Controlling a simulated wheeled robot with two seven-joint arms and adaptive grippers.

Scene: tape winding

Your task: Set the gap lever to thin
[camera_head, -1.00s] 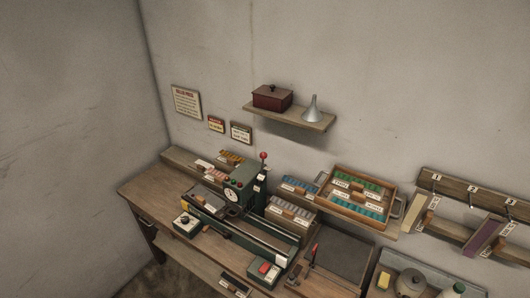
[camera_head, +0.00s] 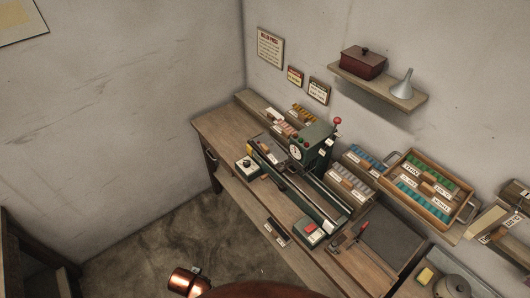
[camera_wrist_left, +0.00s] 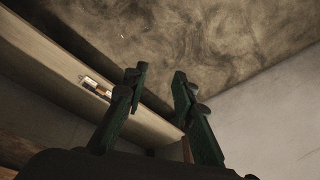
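The green roller machine (camera_head: 313,150) stands on the wooden bench in the head view. A lever with a red ball knob (camera_head: 337,121) rises upright at its back right; I take this as the gap lever, but its setting marks are too small to read. A dial (camera_head: 295,153) is on the machine's front face. My left gripper (camera_wrist_left: 158,85) shows in the left wrist view with its two dark green fingers apart and nothing between them. It is away from the lever, and neither gripper shows in the head view.
The bench (camera_head: 219,130) also carries a small box with a black knob (camera_head: 246,164), a red-button box (camera_head: 313,231) and a tray of coloured pieces (camera_head: 459,219). A wall shelf (camera_head: 370,87) holds a red box and a funnel. Open floor (camera_head: 150,250) lies left of the bench.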

